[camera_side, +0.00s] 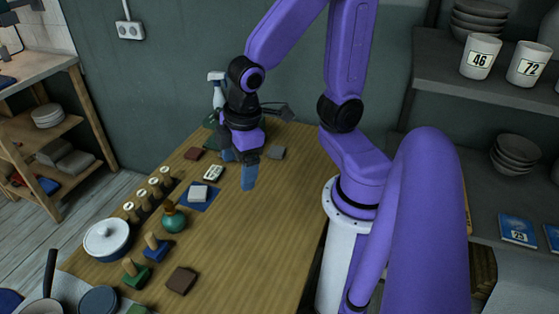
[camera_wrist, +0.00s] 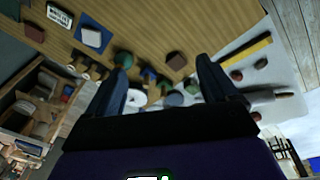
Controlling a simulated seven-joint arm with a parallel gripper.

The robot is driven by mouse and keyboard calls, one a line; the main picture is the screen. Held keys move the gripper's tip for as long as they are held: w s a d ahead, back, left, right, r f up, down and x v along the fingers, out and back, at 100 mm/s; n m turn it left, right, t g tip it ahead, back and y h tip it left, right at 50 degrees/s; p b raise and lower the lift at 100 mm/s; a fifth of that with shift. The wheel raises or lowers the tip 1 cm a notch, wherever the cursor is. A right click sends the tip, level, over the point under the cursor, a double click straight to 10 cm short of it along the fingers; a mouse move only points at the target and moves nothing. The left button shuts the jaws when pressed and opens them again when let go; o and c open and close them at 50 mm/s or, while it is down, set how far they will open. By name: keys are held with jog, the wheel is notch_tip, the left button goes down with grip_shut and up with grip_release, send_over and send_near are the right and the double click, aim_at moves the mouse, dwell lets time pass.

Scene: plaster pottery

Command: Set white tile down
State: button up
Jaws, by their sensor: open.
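The white tile (camera_side: 198,192) lies flat on a blue square mat (camera_side: 210,203) on the wooden table. In the wrist view the tile (camera_wrist: 92,38) sits on the blue mat (camera_wrist: 103,44) at the upper left. My gripper (camera_side: 240,170) is above the table, to the right of the tile and apart from it. In the wrist view the fingers of my gripper (camera_wrist: 162,62) are spread, with nothing held between them.
A small lettered sign (camera_side: 213,173) stands just behind the mat. The table's right side is bare.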

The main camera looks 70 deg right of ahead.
jog(key=s+r+n+g, duration=0.1)
jog(key=s+r+n, duration=0.1)
jog(key=s, duration=0.7)
jog(key=shift+d+r+g, duration=0.3)
jog(key=shift+r, duration=0.05)
jog(key=shift+w, duration=0.1)
jog(key=shift+c, duration=0.4)
dwell(0.8)
